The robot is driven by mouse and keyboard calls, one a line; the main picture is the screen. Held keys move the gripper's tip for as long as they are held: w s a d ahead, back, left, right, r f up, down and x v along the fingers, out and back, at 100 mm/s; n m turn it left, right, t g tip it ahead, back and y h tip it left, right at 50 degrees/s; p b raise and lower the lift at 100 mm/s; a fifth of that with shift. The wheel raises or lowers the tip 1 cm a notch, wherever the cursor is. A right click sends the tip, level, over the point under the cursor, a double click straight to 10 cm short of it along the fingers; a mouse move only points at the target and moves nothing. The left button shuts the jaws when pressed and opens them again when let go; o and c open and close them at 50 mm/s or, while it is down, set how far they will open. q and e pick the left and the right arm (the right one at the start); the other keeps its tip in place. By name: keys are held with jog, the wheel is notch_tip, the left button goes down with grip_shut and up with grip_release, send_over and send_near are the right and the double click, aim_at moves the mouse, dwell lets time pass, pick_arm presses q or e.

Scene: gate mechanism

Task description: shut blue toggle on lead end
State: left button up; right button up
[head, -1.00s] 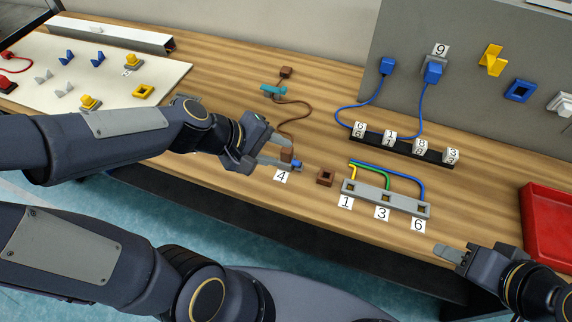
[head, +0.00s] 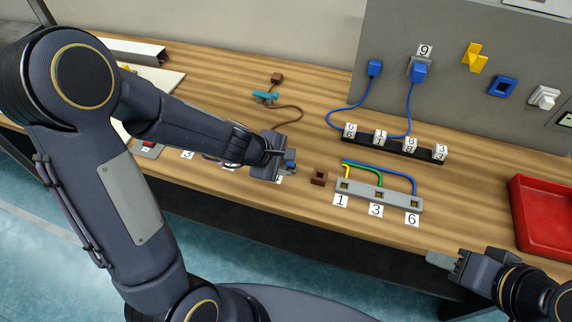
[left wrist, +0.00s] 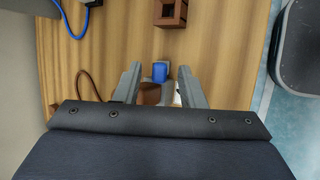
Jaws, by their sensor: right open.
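The blue toggle (left wrist: 160,72) sits on the brown lead end (left wrist: 150,94), just ahead of it between my left fingertips in the left wrist view. In the head view the blue toggle (head: 291,167) shows at the fingers, and the lead end is mostly hidden. My left gripper (head: 286,166) points down at it from above; its fingers (left wrist: 159,72) stand apart on either side, with a gap at the right finger, so it looks open. My right gripper (head: 442,261) is open and empty off the table's front edge.
A brown square socket (head: 319,177) stands just right of the lead end. A grey block with coloured wires (head: 380,197) is further right. The brown cord (head: 294,108) runs back through a teal clip (head: 265,97). A red tray (head: 545,245) is at the far right.

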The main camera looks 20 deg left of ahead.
pick_arm(q)
grip_shut()
jog(key=shift+w+r+p, duration=0.1)
jog(key=shift+r+p, duration=0.1)
jog(key=shift+p, duration=0.3)
jog(key=w+g+p, duration=0.1)
jog(key=p, duration=0.2)
jog(key=w+r+g+p, duration=0.1)
jog(key=p, duration=0.3)
jog(key=shift+d+r+g, duration=0.1)
jog(key=shift+r+g, duration=0.05)
jog(key=shift+g, duration=0.15)
jog(key=shift+w+n+g+p, duration=0.4)
jog(key=shift+w+g+p, duration=0.2)
jog(key=shift+g, duration=0.3)
jog(key=shift+w+f+n+g, duration=0.15)
jog(key=shift+w+g, duration=0.3)
jog(key=shift+g, duration=0.15)
jog(key=shift+w+f+n+g, duration=0.15)
jog(key=shift+w+g, duration=0.3)
jog(key=shift+g, duration=0.15)
jog(key=shift+w+f+g, duration=0.15)
jog(key=shift+w+g, duration=0.4)
jog(key=shift+g, duration=0.35)
jog(key=shift+w+d+f+n+g, duration=0.1)
jog(key=shift+w+f+n+g, duration=0.2)
jog(key=shift+w+g, duration=0.45)
jog(key=shift+w+f+n+g, duration=0.15)
jog(key=shift+w+n+g, duration=0.2)
jog(key=shift+g, duration=0.7)
